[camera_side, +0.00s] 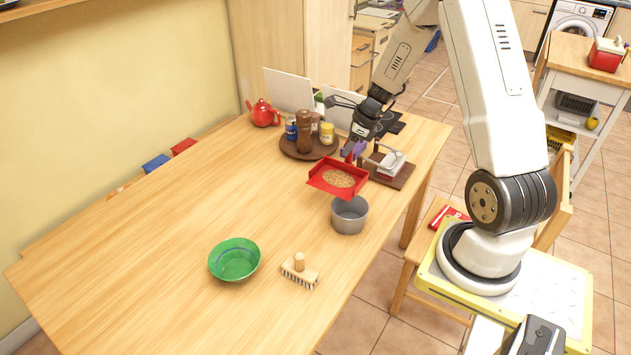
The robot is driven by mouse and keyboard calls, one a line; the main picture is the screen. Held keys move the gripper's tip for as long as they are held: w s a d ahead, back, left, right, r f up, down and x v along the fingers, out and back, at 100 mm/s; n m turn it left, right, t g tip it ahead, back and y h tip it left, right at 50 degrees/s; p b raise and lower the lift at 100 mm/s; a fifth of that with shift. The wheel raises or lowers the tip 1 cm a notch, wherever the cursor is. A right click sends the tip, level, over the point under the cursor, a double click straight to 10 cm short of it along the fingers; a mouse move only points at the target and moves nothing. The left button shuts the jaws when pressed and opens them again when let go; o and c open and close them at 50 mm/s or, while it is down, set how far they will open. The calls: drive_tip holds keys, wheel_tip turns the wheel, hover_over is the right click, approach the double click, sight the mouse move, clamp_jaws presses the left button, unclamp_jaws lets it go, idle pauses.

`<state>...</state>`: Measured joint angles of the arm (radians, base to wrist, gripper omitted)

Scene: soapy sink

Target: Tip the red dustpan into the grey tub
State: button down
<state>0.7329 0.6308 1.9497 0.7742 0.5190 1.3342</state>
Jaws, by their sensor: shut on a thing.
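The red dustpan (320,180) is held up, roughly level, with a heap of tan crumbs (340,178) in it. My gripper (352,150) is shut on the dustpan at its back end; the jaws are small and partly hidden here. The grey tub (349,217) stands on the wooden table just below and in front of the dustpan. The dustpan's front edge overlaps the tub's far rim in this view. The inside of the tub is mostly in shadow, and I cannot tell what is in it.
A green bowl (234,260) and a wooden brush (300,270) lie nearer on the table (150,240). Behind the dustpan stand a round tray (288,149) with bottles and jars, and a red teapot (262,113). A brown board (403,181) with a white-topped thing is to the right. The table's left is clear.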

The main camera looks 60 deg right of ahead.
drive_tip(key=shift+w+r, duration=0.1)
drive_tip(key=shift+w+r+n, duration=0.35)
drive_tip(key=shift+w+n, duration=0.1)
drive_tip(key=shift+n, duration=0.15)
drive_tip(key=w+a+r+n+g+y, duration=0.2)
drive_tip(key=w+r+n, duration=0.3)
drive_tip(key=r+n, duration=0.6)
drive_tip(key=shift+w+n+g, duration=0.25)
drive_tip(key=shift+n+g, duration=0.35)
drive_tip(key=shift+n, duration=0.1)
drive_tip(key=shift+s+a+f, duration=0.1)
drive_tip(key=shift+f, duration=0.05)
drive_tip(key=shift+s+a+f+t, duration=0.1)
drive_tip(key=shift+s+f+t, duration=0.15)
drive_tip(key=shift+f, duration=0.2)
drive_tip(key=shift+s+a+f+t, duration=0.1)
drive_tip(key=shift+f+t, duration=0.25)
drive_tip(key=shift+f, duration=0.1)
drive_tip(key=shift+s+f, duration=0.1)
